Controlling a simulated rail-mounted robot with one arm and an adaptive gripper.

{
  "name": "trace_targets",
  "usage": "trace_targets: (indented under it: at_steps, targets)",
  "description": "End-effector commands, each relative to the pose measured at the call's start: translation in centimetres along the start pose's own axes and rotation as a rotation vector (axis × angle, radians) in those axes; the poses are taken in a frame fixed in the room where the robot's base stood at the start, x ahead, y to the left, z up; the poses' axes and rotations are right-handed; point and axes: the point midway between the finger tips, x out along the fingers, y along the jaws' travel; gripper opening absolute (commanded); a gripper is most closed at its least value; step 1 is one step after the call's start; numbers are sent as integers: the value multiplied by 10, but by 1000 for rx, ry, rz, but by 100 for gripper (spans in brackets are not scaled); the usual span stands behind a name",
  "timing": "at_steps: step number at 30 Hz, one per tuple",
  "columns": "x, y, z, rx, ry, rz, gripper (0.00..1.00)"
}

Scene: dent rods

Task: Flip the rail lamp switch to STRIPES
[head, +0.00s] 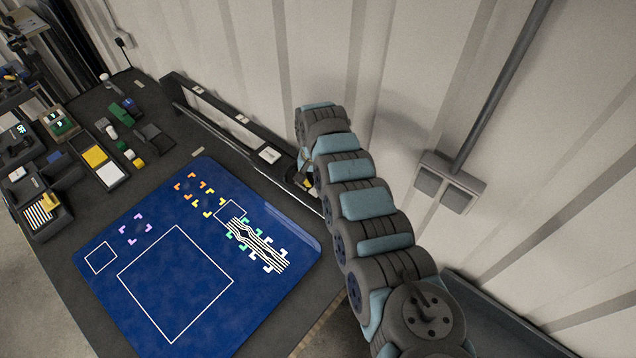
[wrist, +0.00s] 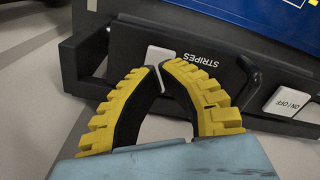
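The STRIPES switch (wrist: 160,56) is a white rocker beside the "STRIPES" label on the dark rail (wrist: 85,58). Its near edge is partly covered by my fingertips. My gripper (wrist: 158,68) has yellow ribbed fingers bowed apart in the middle, with their tips together at the switch. They look shut with nothing between them. I cannot tell whether the tips touch the switch. In the head view my gripper (head: 304,182) is at the rail beside the wall, mostly hidden by my arm, and the STRIPES switch is not clearly visible.
An ON/OFF switch (wrist: 288,100) is right of STRIPES, with a raised dark bracket (wrist: 243,82) between. The blue mat (head: 130,245) bears a black-and-white striped piece (head: 258,246) inside corner marks. Trays and small blocks fill the table's far left. A corrugated wall (head: 400,60) stands behind the rail.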

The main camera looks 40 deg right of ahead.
Motion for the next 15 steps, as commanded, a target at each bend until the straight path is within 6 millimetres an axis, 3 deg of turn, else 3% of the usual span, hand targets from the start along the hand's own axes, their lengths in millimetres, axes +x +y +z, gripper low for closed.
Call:
trace_targets:
  at_steps: [15]
  targets:
    - [-34, 0, 0, -1, 0, 0, 0]
